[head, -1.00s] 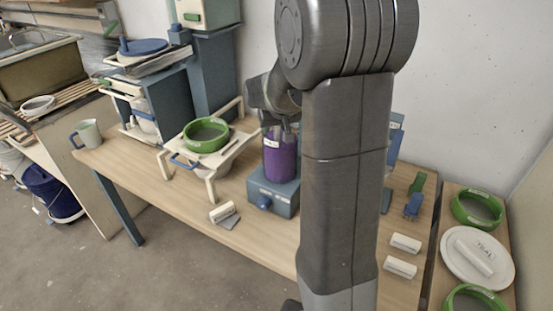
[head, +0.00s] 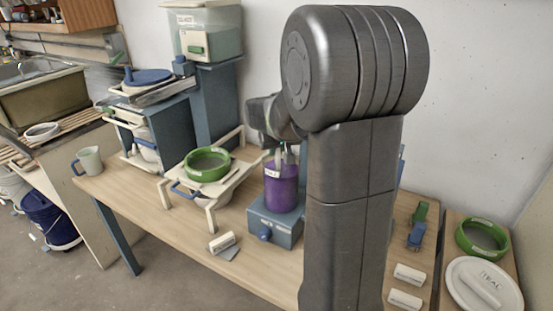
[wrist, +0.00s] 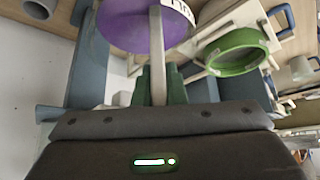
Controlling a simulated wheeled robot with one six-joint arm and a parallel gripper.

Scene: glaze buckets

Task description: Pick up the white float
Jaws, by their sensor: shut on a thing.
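The white float (wrist: 157,50) shows in the wrist view as a pale, narrow stem. It runs from between the green finger pads across the purple container (wrist: 135,22). My gripper (wrist: 160,88) is shut on this stem. In the head view my gripper (head: 284,152) points down just above the purple container (head: 281,187), which stands upright on a blue-grey box with a blue knob (head: 275,226). The float's lower end is not clearly visible, so I cannot tell whether it is still inside the container.
A cream stand (head: 232,180) holding a green-rimmed sieve (head: 207,164) is close on the left. A white block (head: 222,242) lies near the table's front edge. Blue-grey units stand at back left. My arm hides part of the table's right half.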

